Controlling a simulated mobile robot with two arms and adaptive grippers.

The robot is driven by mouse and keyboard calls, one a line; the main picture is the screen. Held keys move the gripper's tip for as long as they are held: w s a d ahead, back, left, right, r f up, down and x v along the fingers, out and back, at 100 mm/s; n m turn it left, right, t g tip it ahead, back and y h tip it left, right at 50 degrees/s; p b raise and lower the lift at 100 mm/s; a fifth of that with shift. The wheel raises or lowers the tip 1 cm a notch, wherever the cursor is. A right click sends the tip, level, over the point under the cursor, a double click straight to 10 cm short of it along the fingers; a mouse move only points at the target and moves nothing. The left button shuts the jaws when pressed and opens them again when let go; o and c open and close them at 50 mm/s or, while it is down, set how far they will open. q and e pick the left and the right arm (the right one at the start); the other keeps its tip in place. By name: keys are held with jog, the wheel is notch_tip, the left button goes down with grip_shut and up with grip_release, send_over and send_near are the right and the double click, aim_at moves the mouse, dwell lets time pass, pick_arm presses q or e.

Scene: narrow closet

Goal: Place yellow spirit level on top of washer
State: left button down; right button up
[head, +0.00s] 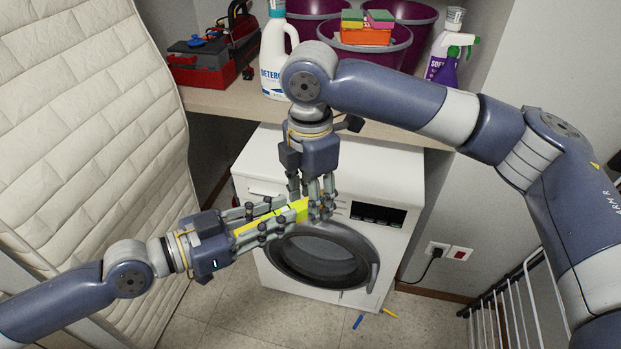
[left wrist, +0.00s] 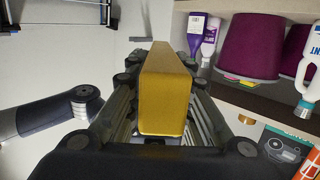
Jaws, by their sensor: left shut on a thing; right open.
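The yellow spirit level (head: 298,208) is held in front of the washer's front panel. My left gripper (head: 272,217) is shut on it, coming in from the left. In the left wrist view the level (left wrist: 165,95) fills the space between the left gripper's fingers (left wrist: 160,110). My right gripper (head: 315,195) points down at the level's right end with its fingers open; whether they touch the level is unclear. The white washer (head: 385,180) stands behind both grippers. Its top is partly hidden by my right arm and gripper.
A shelf (head: 225,101) above and behind the washer holds a detergent bottle (head: 272,60), a red toolbox (head: 205,65), purple tubs (head: 370,55) and a spray bottle (head: 443,55). A padded white panel (head: 90,130) is at left. A wire rack (head: 515,305) stands at lower right.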

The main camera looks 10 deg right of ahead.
jog(key=shift+f, duration=0.4)
jog(key=shift+c, duration=0.3)
grip_shut()
pick_arm(q)
jog(key=c, duration=1.4)
grip_release()
jog(key=shift+o, duration=0.2)
jog(key=shift+a, duration=0.1)
